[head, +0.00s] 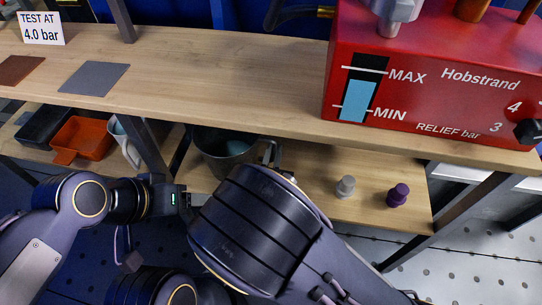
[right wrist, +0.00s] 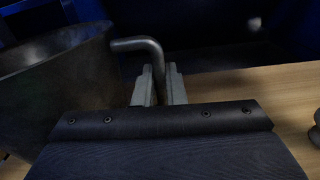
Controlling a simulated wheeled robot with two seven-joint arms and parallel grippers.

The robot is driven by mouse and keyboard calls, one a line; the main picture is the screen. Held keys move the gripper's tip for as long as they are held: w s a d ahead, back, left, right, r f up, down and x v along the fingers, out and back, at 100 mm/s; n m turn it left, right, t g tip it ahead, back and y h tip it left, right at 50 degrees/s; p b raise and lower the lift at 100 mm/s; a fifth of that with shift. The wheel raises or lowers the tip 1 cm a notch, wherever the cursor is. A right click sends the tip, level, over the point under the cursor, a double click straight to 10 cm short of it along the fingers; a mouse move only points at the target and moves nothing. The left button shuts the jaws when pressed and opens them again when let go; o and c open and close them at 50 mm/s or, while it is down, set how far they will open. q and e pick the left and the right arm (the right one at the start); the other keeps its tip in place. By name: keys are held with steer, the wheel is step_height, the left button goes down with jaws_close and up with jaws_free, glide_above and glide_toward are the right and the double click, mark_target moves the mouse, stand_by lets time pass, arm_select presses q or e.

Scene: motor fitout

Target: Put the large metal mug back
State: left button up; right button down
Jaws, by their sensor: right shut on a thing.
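The large metal mug (head: 222,153) is dark grey and upright at the lower wooden shelf, under the bench top's front edge. It also shows at the left of the right wrist view (right wrist: 55,90). My right gripper (right wrist: 158,88) is shut on the mug's bent handle (right wrist: 140,44), with a finger on each side of it. In the head view my right arm hides most of this gripper and part of the shelf. I cannot tell whether the mug's base touches the shelf. My left gripper (head: 192,200) is in front of the shelf, left of my right arm; its fingers are unclear.
The lower shelf (head: 325,205) also holds a grey knob-like piece (head: 345,187), a purple one (head: 398,195), an orange tray (head: 83,137), a black tray (head: 43,125) and a pale mug (head: 124,140). A dark post (head: 146,150) stands left of the metal mug. A red machine (head: 440,75) sits above.

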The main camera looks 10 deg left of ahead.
steer(key=shift+d, duration=0.1)
steer(key=shift+f, duration=0.2)
steer(key=c, duration=1.5)
jaws_free()
